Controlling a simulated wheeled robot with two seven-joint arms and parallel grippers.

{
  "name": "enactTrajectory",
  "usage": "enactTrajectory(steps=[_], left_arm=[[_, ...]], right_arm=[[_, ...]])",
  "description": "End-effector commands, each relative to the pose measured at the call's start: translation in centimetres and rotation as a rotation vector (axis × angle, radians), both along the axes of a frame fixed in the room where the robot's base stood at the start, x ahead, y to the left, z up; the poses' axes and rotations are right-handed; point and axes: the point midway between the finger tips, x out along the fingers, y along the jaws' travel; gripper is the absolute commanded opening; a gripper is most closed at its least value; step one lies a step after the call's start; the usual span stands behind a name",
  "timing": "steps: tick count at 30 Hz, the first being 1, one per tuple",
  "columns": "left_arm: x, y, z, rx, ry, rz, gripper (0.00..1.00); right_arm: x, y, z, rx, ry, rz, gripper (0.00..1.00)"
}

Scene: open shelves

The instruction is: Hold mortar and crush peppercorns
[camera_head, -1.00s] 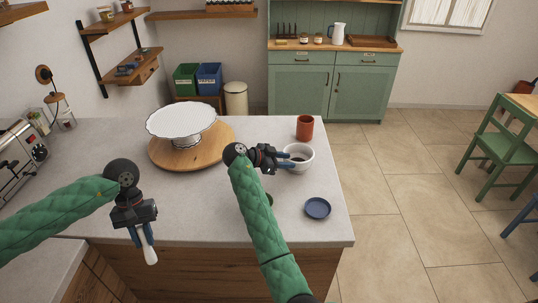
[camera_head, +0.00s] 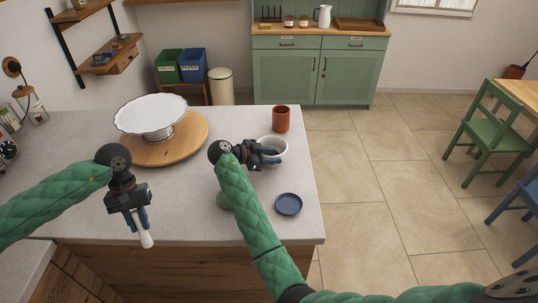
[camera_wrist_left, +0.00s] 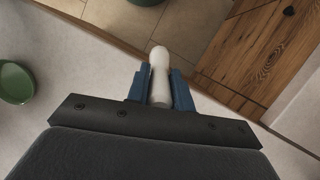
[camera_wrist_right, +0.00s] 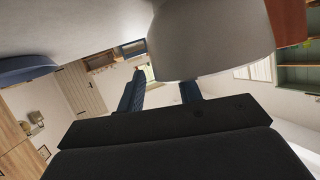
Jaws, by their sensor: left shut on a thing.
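The white mortar (camera_head: 281,143) stands on the counter near its right edge. Dark contents show inside, too small to make out as peppercorns. My right gripper (camera_head: 272,154) is at the mortar's near left side, fingers apart. In the right wrist view the mortar (camera_wrist_right: 212,45) fills the top centre, very close, and partly hides one finger. I cannot tell whether the fingers touch it. My left gripper (camera_head: 138,220) is shut on the white pestle (camera_head: 146,239), which points downward near the counter's front edge. The pestle (camera_wrist_left: 159,62) sits between both blue fingers in the left wrist view.
A red cup (camera_head: 281,118) stands behind the mortar, and a blue saucer (camera_head: 289,204) lies in front of it. A green bowl (camera_wrist_left: 14,82) is on the counter, mostly hidden by my right arm in the head view. A white cake stand (camera_head: 152,112) rests on a round wooden board (camera_head: 193,143).

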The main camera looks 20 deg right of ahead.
Motion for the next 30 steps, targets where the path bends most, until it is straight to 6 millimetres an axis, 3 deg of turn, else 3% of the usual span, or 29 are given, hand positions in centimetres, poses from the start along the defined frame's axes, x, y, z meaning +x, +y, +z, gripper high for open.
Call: enactTrajectory(steps=[3,8,9,30], left_arm=[[0.00,0.00,0.01,0.000,0.000,0.000,0.00],[0.00,-0.01,0.01,0.000,0.000,0.000,0.00],[0.01,-0.01,0.02,0.000,0.000,0.000,0.00],[0.01,-0.01,-0.03,0.000,0.000,0.000,0.00]], right_arm=[[0.01,0.00,0.01,0.000,0.000,0.000,0.33],[0.01,-0.01,0.01,0.000,0.000,0.000,0.02],[0.00,-0.02,-0.01,0.000,0.000,0.000,0.00],[-0.06,0.05,-0.27,0.002,0.004,0.001,0.00]])
